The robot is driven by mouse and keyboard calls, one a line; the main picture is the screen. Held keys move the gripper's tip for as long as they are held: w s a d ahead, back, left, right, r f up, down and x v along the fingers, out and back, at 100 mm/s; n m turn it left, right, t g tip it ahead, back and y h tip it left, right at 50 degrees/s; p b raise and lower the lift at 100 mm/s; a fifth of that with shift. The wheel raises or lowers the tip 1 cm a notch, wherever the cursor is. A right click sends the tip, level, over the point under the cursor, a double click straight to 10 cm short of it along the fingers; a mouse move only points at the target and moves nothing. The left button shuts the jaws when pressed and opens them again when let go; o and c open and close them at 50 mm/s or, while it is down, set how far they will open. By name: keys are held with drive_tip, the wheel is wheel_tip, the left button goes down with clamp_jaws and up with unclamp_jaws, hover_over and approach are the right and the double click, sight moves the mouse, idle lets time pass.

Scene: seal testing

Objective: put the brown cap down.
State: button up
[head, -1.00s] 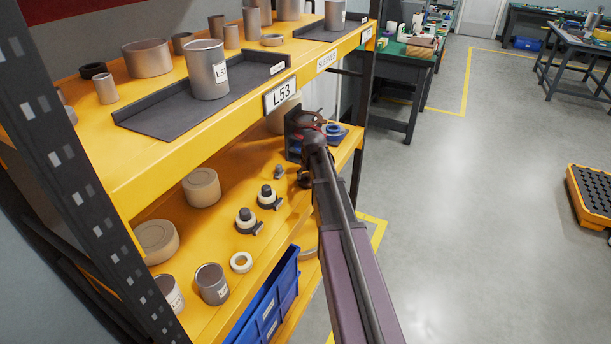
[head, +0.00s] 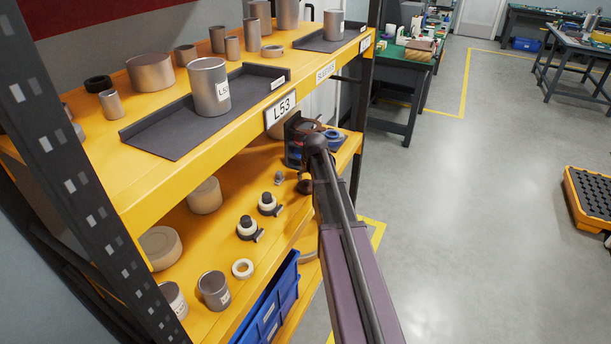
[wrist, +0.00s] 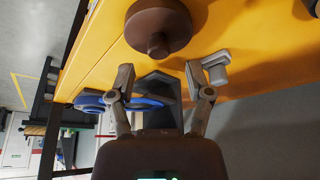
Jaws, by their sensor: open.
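The brown cap (wrist: 158,25), round with a short knob, rests on the yellow shelf in the wrist view, at the top of the picture. My gripper (wrist: 160,72) is open in the wrist view. Its two fingers stand apart with nothing between them, and the cap is just beyond the fingertips, clear of both. In the head view my arm reaches to the right end of the lower shelf and hides most of the gripper and what is around it.
A blue ring (wrist: 140,101) and a dark block (wrist: 158,86) are close by my fingers. A pale fitting (wrist: 216,66) is by one fingertip. The upper shelf (head: 180,190) overhangs the lower shelf (head: 222,240). A rack post (head: 367,110) stands right of the arm.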

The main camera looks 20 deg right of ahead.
drive_tip(key=p+v, duration=0.7)
drive_tip(key=v, duration=0.1)
drive_tip(key=shift+r, duration=0.25)
drive_tip(key=shift+s, duration=0.1)
idle(0.6)
drive_tip(key=s+a+f+n+g, duration=0.1)
drive_tip(key=s+a+g, duration=0.3)
drive_tip(key=s+a, duration=1.7)
drive_tip(key=shift+a+f+g+y, duration=0.25)
drive_tip(key=shift+a+g+y, duration=0.05)
drive_tip(key=shift+a, duration=0.65)
